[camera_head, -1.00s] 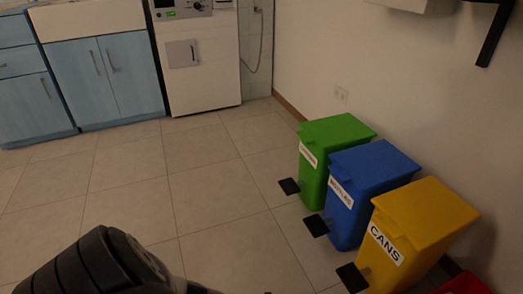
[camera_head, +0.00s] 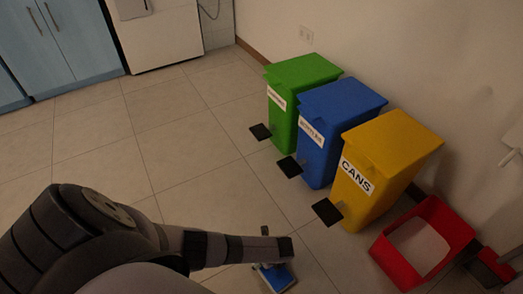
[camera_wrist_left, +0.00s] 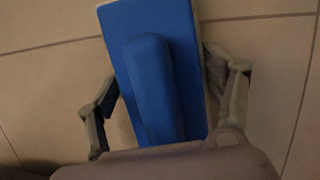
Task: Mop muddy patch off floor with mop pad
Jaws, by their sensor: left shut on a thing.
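The blue mop pad (camera_head: 279,277) shows at the bottom of the head view, at the end of my left arm and over the tiled floor. In the left wrist view the mop pad (camera_wrist_left: 118,32) is a flat blue block with a raised rounded blue grip along its middle. My left gripper (camera_head: 268,258) is shut on the pad, with a finger on each side of it in the wrist view (camera_wrist_left: 168,85). Whether the pad touches the floor is hard to tell. No muddy patch shows in either view. My right gripper is out of view.
Green (camera_head: 297,98), blue (camera_head: 331,130) and yellow (camera_head: 383,165) bins with black pedals stand along the right wall. A red open box (camera_head: 398,262) is on the floor at lower right. Blue cabinets (camera_head: 65,45) and a white appliance (camera_head: 160,35) stand behind. The left-middle floor is clear.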

